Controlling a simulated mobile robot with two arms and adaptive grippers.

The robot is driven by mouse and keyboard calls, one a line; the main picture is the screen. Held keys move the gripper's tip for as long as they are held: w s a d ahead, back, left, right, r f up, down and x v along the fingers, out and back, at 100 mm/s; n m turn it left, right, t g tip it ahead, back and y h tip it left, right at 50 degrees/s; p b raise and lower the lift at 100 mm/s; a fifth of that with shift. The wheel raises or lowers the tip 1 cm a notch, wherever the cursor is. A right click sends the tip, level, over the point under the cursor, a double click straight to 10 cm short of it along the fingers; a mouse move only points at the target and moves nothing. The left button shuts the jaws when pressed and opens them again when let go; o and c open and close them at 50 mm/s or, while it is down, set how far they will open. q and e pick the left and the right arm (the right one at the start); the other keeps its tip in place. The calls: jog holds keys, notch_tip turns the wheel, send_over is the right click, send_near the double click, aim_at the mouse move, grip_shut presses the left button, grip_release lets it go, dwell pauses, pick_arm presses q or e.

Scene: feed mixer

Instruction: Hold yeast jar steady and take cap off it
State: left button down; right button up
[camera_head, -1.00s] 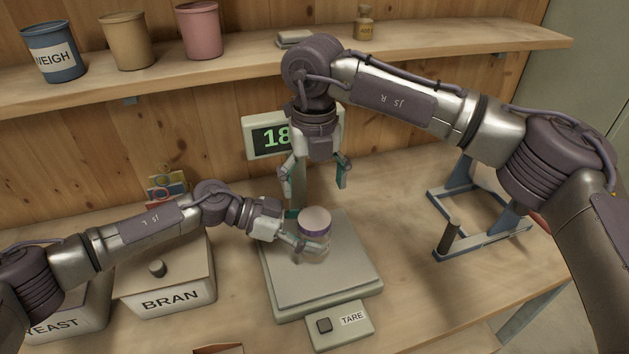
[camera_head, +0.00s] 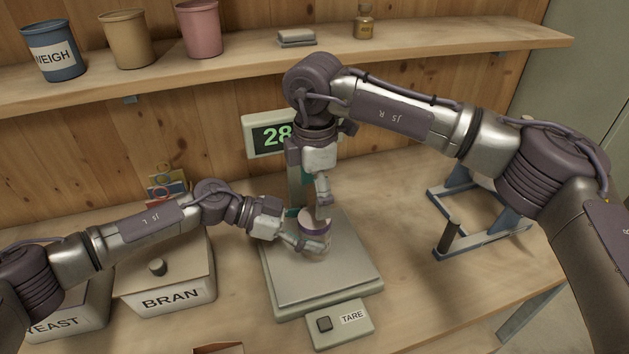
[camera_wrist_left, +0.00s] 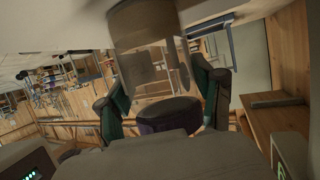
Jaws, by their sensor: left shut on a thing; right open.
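The yeast jar (camera_head: 319,228) is a small jar with a purple band and a pale cap (camera_head: 308,214); it is on the scale plate and looks slightly tilted. My left gripper (camera_head: 304,234) is shut on the jar from the left, low on its side.
The scale (camera_head: 345,270) has a TARE button (camera_head: 324,324) in front and a display (camera_head: 268,135) behind, partly hidden. A BRAN box (camera_head: 165,290) stands under my left arm. A blue metal frame (camera_head: 480,240) is at right. A shelf (camera_head: 230,65) runs behind.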

jog(key=shift+f, duration=2.7)
